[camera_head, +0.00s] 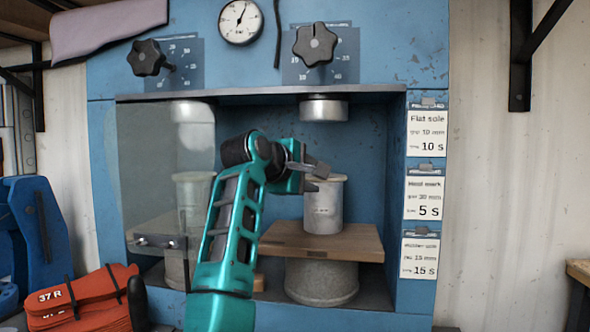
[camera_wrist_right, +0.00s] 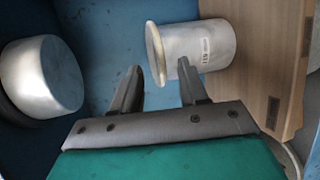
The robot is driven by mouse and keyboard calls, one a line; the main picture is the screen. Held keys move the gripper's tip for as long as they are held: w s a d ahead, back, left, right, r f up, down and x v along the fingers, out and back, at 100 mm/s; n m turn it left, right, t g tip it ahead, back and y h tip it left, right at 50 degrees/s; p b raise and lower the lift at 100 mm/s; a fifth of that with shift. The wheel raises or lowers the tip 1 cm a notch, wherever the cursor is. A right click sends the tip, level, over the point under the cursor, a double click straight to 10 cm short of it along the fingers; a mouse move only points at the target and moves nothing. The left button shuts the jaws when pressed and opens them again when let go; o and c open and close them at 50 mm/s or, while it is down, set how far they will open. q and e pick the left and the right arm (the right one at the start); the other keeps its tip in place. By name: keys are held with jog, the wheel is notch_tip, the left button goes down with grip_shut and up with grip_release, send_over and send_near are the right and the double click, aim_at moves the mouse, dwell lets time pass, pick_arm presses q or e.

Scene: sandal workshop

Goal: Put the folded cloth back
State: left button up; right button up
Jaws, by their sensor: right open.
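A mauve-grey cloth (camera_head: 108,28) lies draped over the top left corner of the blue press in the head view; its upper part is cut off by the frame. My right gripper (camera_head: 318,172) is inside the press opening, at the upper rim of a pale metal cylinder (camera_head: 323,208). My left gripper is not in view.
The cylinder stands on a wooden board (camera_head: 330,240) over a round pedestal (camera_head: 322,283). A metal ram (camera_head: 323,110) hangs above. A clear guard (camera_head: 150,160) covers the press's left bay. Orange pieces (camera_head: 80,298) lie lower left. Label cards (camera_head: 426,130) hang at right.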

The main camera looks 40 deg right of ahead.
jog(key=shift+x, duration=1.85)
grip_shut()
